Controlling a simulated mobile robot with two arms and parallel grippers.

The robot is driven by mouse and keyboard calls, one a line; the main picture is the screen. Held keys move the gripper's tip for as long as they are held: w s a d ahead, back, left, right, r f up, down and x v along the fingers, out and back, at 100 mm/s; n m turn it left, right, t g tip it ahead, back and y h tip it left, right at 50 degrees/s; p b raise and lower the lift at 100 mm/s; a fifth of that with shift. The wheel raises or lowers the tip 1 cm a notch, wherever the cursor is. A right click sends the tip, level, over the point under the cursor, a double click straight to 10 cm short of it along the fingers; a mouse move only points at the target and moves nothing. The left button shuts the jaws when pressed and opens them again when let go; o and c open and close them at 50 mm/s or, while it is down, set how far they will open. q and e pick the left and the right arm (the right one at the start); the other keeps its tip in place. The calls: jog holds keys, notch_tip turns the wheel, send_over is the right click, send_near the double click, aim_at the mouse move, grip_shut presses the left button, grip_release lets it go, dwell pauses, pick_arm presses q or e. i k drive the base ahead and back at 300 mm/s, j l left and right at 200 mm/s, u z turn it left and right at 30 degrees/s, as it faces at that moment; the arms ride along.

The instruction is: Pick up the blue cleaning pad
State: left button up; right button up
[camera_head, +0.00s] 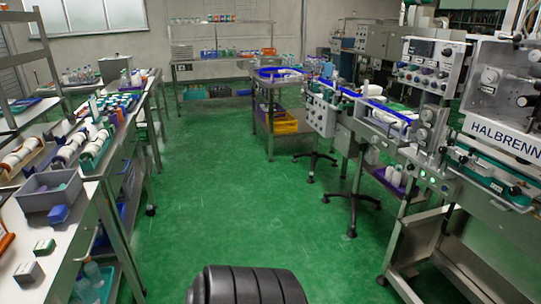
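A small blue block (58,214), which looks like the blue cleaning pad, lies on the left workbench (75,261) just in front of a grey bin (49,192). It is small in the picture, so its exact make is hard to tell. Nothing is seen holding it. Neither of my grippers is in view.
A green-topped block (44,246) and a grey block (28,272) lie nearer on the same bench. The green floor aisle (240,210) is open. The Halbrenn machine (500,135) and its metal stands line the right side. A stool base (352,200) juts into the aisle.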

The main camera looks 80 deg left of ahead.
aim_at(59, 215)
jog(key=u, duration=4.25)
